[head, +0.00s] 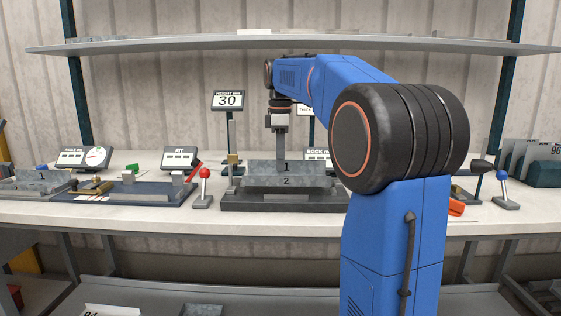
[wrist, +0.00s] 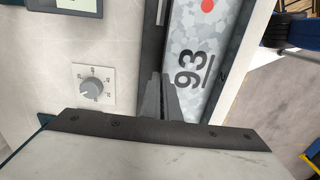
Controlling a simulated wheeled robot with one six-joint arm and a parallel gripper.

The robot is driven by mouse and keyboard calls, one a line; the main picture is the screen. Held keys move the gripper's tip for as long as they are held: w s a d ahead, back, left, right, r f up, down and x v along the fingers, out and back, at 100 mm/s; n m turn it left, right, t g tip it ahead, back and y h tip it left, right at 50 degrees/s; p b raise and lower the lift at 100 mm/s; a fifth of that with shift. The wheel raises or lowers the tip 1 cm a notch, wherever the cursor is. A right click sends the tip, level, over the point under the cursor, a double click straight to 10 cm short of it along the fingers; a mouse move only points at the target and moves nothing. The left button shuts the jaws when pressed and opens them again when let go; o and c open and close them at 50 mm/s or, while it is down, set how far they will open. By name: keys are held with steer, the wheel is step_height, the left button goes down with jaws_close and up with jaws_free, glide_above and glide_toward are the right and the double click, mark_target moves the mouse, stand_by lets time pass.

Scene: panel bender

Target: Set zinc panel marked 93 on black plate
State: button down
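My gripper (head: 283,158) points down at the back flange. In the wrist view the two fingertips (wrist: 162,78) are close together astride that flange, gripping it. The black plate (head: 280,203) is a thick dark slab directly under the panel. I cannot tell whether the panel touches it.
A display reading 30 (head: 230,101) stands behind the plate. A red-knobbed lever (head: 205,176) stands left, beside a dark fixture (head: 125,192). Panels in a rack (head: 545,172) stand far right. A shelf (head: 300,43) runs overhead.

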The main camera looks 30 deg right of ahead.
steer(key=shift+f, duration=1.25)
stand_by(0.3)
steer(key=c, duration=1.9)
jaws_free()
steer(key=shift+c, duration=0.2)
step_height(320, 180, up, 17)
steer(key=shift+r, duration=0.2)
steer(key=shift+s, duration=0.1)
